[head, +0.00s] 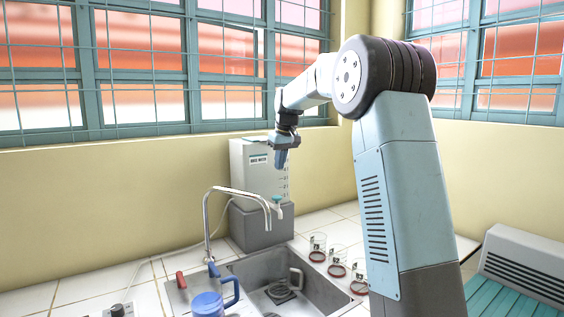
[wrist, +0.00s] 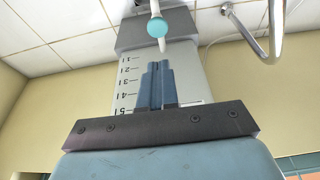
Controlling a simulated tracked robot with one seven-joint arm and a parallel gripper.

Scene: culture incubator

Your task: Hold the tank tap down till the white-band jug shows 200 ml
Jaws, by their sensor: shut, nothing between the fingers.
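The tank (head: 262,165) is a white box with a label and a graduated scale, standing on a grey block. Its tap (head: 277,205) has a teal top and a white spout on the tank's lower front. The tap also shows in the wrist view (wrist: 157,28), apart from my fingertips. My gripper (head: 281,165) is shut and empty, in front of the tank and above the tap. A clear vessel with a pale handle (head: 298,277) seems to be in the sink; I cannot make out a white band or its level.
The steel sink (head: 250,267) lies before the tank, with a curved faucet (head: 207,215) at its left. A blue jug (head: 208,304) stands at the front. Clear beakers with red bases (head: 318,248) line the counter at right.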

